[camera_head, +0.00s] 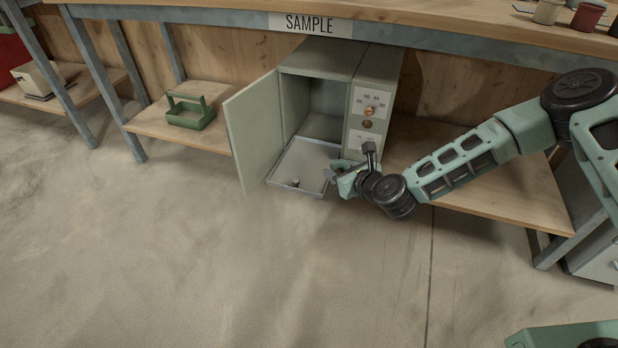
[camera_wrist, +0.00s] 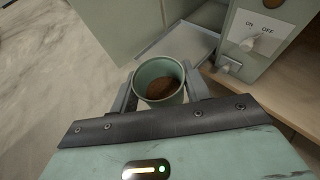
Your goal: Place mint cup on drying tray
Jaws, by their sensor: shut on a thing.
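A mint cup (camera_wrist: 162,101) with brown material inside shows in the wrist view. My gripper (camera_wrist: 159,76) is shut on it, one finger on each side, and the cup looks roughly upright. In the head view my gripper (camera_head: 337,172) is at the right front edge of the drying tray, and its body mostly hides the cup. The flat grey drying tray (camera_head: 304,162) sticks out of the open cabinet and also shows in the wrist view (camera_wrist: 186,44), just beyond the cup. I cannot tell whether the cup touches the tray.
The cabinet (camera_head: 320,62) stands open with its door (camera_head: 257,128) swung out left of the tray. Its control panel (camera_head: 369,110) is to the right, close to my gripper. A small piece (camera_head: 295,183) sits near the tray's front edge. Most of the tray is bare.

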